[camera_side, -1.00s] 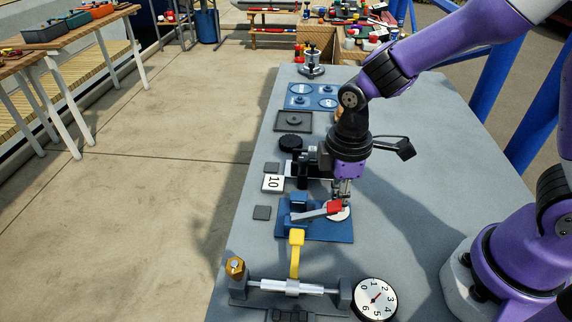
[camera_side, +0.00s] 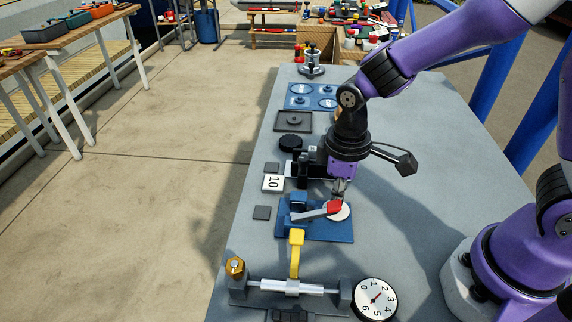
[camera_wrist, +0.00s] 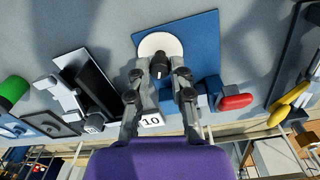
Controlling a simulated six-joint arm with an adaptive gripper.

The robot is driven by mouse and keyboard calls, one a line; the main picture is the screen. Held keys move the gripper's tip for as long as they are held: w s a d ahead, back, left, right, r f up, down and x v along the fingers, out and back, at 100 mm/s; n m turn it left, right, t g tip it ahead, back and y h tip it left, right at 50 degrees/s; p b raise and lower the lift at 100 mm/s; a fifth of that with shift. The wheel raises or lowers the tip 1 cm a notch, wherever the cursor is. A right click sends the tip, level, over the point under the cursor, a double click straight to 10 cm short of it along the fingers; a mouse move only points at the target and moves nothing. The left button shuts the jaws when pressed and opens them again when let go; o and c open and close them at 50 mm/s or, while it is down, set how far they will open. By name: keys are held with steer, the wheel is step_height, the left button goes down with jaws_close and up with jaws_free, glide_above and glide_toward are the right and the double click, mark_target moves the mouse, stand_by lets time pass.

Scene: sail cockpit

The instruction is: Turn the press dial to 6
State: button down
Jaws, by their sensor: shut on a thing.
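A white round dial (camera_wrist: 147,45) with a black knob (camera_wrist: 160,64) sits on a blue plate (camera_wrist: 204,40) in the wrist view. My gripper (camera_wrist: 161,74) is shut on the knob, with one finger on each side. A short light mark shows on the knob. No numbers can be read on this dial. In the side view, the white dial (camera_side: 338,213) is partly covered by my gripper (camera_side: 340,201) and the red-tipped lever (camera_side: 321,213) beside it.
A numbered dial (camera_side: 375,299) with a red pointer stands at the front, beside a shaft with a yellow lever (camera_side: 296,252). A white card marked 10 (camera_side: 272,183) lies at the table's left edge. A black round piece (camera_side: 295,143) lies farther back.

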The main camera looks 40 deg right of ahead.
steer(key=shift+m, duration=1.3)
steer(key=c, duration=0.8)
jaws_free()
step_height(320, 180, up, 12)
steer(key=shift+a, duration=0.15)
steer(key=shift+f+m, duration=0.1)
steer(key=shift+m, duration=0.2)
